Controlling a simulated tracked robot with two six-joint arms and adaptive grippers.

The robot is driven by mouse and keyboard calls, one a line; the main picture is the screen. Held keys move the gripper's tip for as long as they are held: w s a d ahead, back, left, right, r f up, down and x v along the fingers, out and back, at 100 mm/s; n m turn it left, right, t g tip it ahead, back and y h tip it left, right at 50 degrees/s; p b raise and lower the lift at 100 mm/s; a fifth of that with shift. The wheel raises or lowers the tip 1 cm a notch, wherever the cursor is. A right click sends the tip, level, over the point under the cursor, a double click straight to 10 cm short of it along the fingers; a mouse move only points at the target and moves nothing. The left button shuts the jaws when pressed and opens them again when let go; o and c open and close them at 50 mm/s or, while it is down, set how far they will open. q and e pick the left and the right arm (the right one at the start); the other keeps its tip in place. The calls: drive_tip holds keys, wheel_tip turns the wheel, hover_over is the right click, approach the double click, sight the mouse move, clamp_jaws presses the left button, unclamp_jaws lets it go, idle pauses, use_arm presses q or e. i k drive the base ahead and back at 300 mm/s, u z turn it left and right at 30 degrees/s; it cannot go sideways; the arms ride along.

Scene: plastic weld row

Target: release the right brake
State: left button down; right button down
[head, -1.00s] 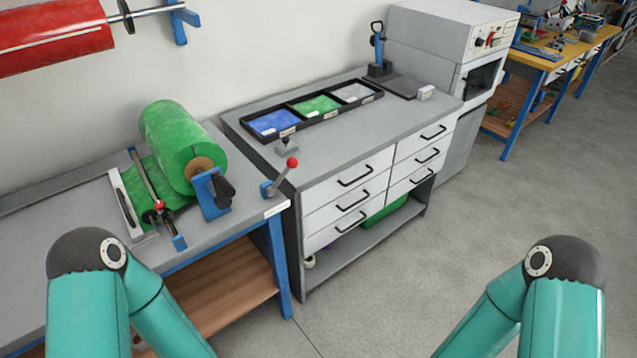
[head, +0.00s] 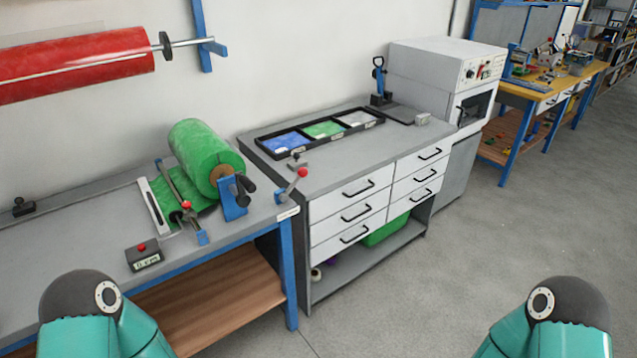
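A lever with a red knob (head: 302,172) stands on a small blue bracket at the right end of the left bench, tilted up to the right. A black hand grip (head: 244,190) sits on the blue bracket (head: 231,197) at the end of the green film roll (head: 203,152). Which of these is the right brake I cannot tell for sure. A small red knob (head: 186,205) is on the bar across the green film. Both my arms show only their teal elbows at the bottom corners. Neither gripper is in view.
The left bench top (head: 70,232) holds a small box with a red button (head: 143,257). A drawer cabinet (head: 350,212) with a tray of coloured pieces (head: 258,147) stands to the right. A red roll (head: 75,65) hangs on the wall. The floor (head: 480,250) at right is clear.

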sight(303, 173)
drive_tip(key=u, duration=0.1)
drive_tip(key=i, duration=0.9)
drive_tip(key=z, duration=0.05)
